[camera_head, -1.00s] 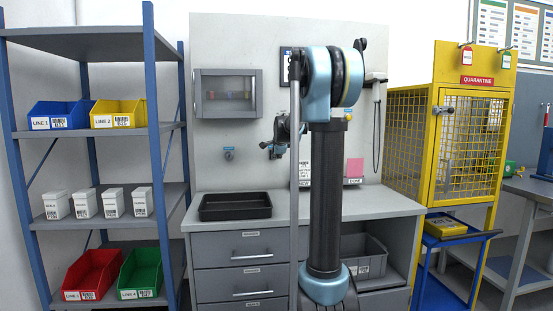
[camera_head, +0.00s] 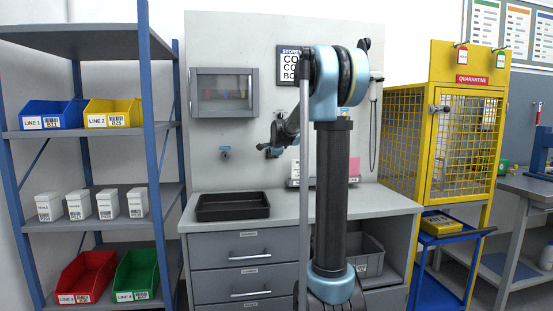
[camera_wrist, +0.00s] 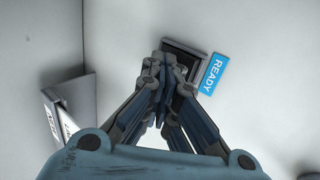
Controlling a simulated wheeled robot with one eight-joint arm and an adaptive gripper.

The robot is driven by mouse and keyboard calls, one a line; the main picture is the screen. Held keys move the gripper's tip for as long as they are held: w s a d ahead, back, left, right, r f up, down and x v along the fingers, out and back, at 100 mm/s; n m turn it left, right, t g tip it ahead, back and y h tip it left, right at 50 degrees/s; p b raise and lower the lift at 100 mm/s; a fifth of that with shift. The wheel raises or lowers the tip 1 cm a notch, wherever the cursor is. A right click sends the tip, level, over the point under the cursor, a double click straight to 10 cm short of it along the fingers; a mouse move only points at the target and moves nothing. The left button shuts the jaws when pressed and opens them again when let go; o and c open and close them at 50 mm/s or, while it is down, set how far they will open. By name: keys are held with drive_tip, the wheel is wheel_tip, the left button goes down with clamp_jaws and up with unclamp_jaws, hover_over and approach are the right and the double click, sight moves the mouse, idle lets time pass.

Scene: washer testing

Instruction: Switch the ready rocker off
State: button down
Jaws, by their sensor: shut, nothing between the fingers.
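The ready rocker is a dark switch plate (camera_wrist: 186,50) on the pale wall panel in the wrist view. A blue READY label (camera_wrist: 213,74) sits beside it. My gripper (camera_wrist: 172,62) is shut and empty, with its fingertips over the lower part of the plate. The fingers hide much of the rocker, so its position cannot be read, and I cannot tell whether they touch it. In the head view my gripper (camera_head: 272,148) is at the upright panel (camera_head: 235,165) above the counter; the rocker is too small and covered to make out there.
A black tray (camera_head: 235,214) lies on the grey counter (camera_head: 375,200) below. A glass-fronted box (camera_head: 224,92) and a small knob (camera_head: 225,152) are on the panel to the left. A blue shelf rack (camera_head: 160,150) stands left, a yellow quarantine cage (camera_head: 425,150) right.

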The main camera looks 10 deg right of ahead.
drive_tip(key=shift+a+r, duration=0.1)
drive_tip(key=shift+r, duration=0.7)
drive_tip(key=v, duration=1.3)
drive_tip(key=shift+s+f, duration=0.3)
drive_tip(key=shift+s, duration=0.15)
